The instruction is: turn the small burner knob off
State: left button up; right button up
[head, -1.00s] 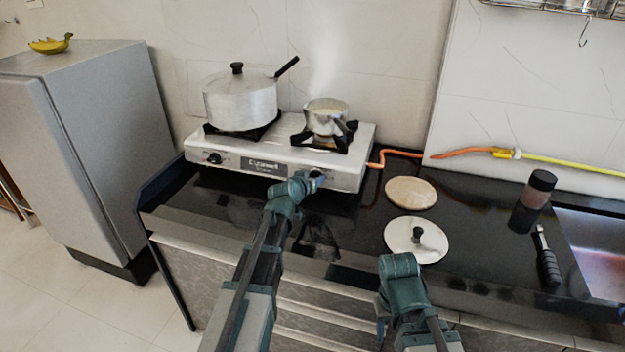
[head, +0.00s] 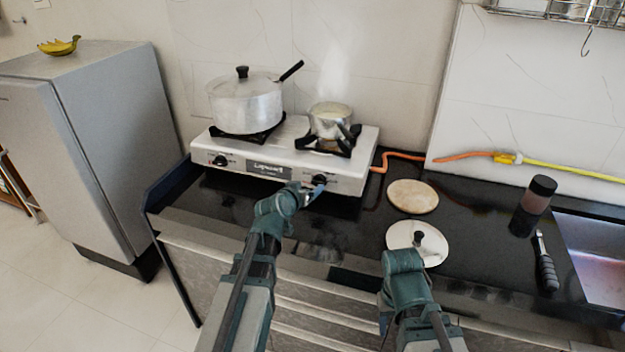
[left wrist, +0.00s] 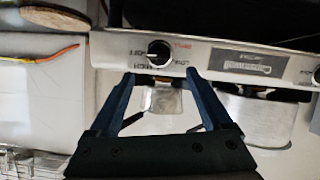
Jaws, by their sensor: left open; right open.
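The small burner knob (head: 319,179) is a black dial on the right of the white stove's front panel. It shows clearly in the left wrist view (left wrist: 158,53), with a pale mark on its face and printed labels around it; I cannot tell its exact setting. My left gripper (head: 309,193) is just in front of and below the knob. In the left wrist view its two blue fingers (left wrist: 166,84) are spread, with nothing between them, apart from the knob. My right gripper (head: 402,264) is over the counter's front edge by the lid; its fingers are hidden.
A small steaming pot (head: 330,119) is on the right burner, a large lidded pot (head: 245,108) on the left. The other knob (head: 220,160) is at the panel's left. A lid (head: 405,238), round board (head: 413,196), dark bottle (head: 532,205) and orange hose (head: 388,157) are to the right.

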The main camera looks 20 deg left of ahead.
pick_arm(q)
jog(key=p+v, duration=0.1)
jog(key=v, duration=0.4)
jog(key=shift+s, duration=0.1)
dwell(0.3)
jog(key=s+d+f+m+g+h+p, duration=0.1)
jog(key=s+d+f+m+g, duration=0.15)
jog(key=d, duration=0.45)
jog(key=s+d+f+m+g+h+p, duration=0.1)
jog(key=s+d+f+g+p, duration=0.1)
jog(key=s+d+f+g, duration=0.3)
jog(key=s+d+m+g+y+p, duration=0.1)
jog(key=s+d+g+y, duration=0.1)
jog(key=s, duration=0.6)
jog(key=s+d+g+y+p, duration=0.1)
jog(key=s+d+g, duration=0.3)
jog(key=s, duration=0.4)
jog(key=shift+f+m+y, duration=0.25)
jog(key=shift+m+y, duration=0.1)
jog(key=shift+y, duration=0.35)
jog(key=shift+w, duration=0.1)
